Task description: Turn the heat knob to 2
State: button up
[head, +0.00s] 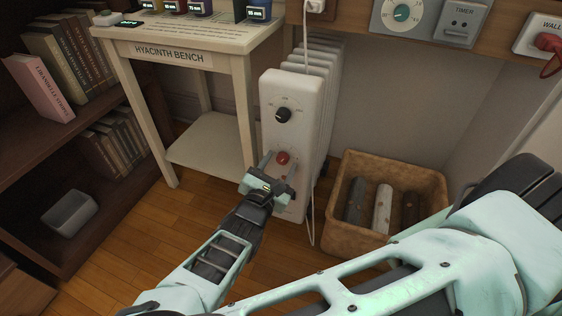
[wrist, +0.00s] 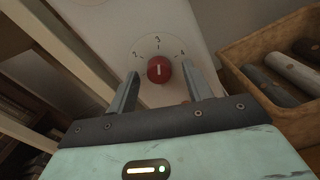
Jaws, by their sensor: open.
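A red knob (wrist: 160,69) with a white line sits on the front of a pale radiator heater (head: 298,95). In the wrist view its line stands about upright, toward the top mark of a small dial that appears to read 2, 3, 4 from left to right. The red knob also shows in the head view (head: 283,157). My gripper (head: 279,168) is open, with one finger on each side of the knob in the wrist view (wrist: 160,72). I cannot tell whether the fingers touch it. A black knob (head: 283,115) sits higher on the same panel.
A tan bin (head: 345,232) with several cylinders stands right of the heater. A cream table (head: 215,45) labelled Hyacinth Bench is at its left. A white cord (head: 309,200) hangs down the heater's right side. A round dial (head: 401,13) and a timer (head: 462,20) are above.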

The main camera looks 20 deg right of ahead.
jog(key=c, duration=1)
jog(key=shift+o, duration=0.2)
jog(key=shift+r+p, duration=0.15)
jog(key=shift+p, duration=0.25)
jog(key=n+p, duration=0.1)
jog(key=p, duration=0.2)
jog(key=shift+r+n, duration=0.2)
jog(key=shift+n, duration=0.2)
jog(key=n+p, duration=0.2)
jog(key=p, duration=0.2)
jog(key=n+p, duration=0.4)
jog(key=shift+s+f, duration=0.1)
jog(key=shift+f, duration=0.05)
jog(key=shift+f+n+p, duration=0.15)
jog(key=shift+n+p, duration=0.9)
jog(key=shift+n, duration=0.95)
